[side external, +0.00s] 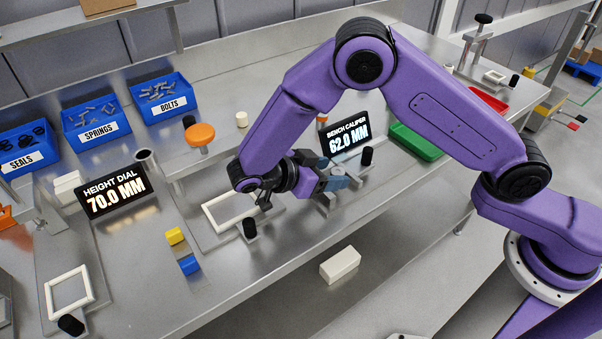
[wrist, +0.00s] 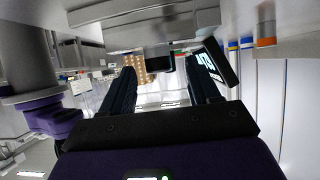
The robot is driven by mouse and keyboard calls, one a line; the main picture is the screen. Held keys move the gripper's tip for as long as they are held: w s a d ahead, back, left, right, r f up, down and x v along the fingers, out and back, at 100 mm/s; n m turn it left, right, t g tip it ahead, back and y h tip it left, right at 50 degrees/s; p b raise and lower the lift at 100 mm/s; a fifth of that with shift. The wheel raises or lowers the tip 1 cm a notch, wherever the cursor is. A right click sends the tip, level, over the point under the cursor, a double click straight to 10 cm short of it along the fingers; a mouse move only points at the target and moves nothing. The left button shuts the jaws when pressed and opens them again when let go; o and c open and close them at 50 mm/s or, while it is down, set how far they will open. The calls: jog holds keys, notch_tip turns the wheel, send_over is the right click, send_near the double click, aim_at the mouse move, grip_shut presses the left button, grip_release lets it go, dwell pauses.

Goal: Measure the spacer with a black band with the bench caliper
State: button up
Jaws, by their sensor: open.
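The bench caliper display (side external: 345,140) stands right of centre and reads 62.0 MM. A black knob (side external: 367,156) stands beside it. My gripper (side external: 338,182) is low in front of this display and hides much of the caliper there. In the wrist view my gripper (wrist: 163,72) has its two dark fingers spread apart. A dark block (wrist: 159,61) shows between and beyond them; I cannot tell if it is held or part of the caliper. A lit display (wrist: 210,67) is beside the right finger. I cannot make out a spacer with a black band in either view.
A height dial display (side external: 115,192) reads 70.0 MM at left. Blue bins (side external: 90,122) line the back. A green tray (side external: 415,142) is beyond the caliper.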

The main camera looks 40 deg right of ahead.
jog(key=v, duration=1)
jog(key=shift+s+a, duration=0.2)
jog(key=shift+s, duration=0.05)
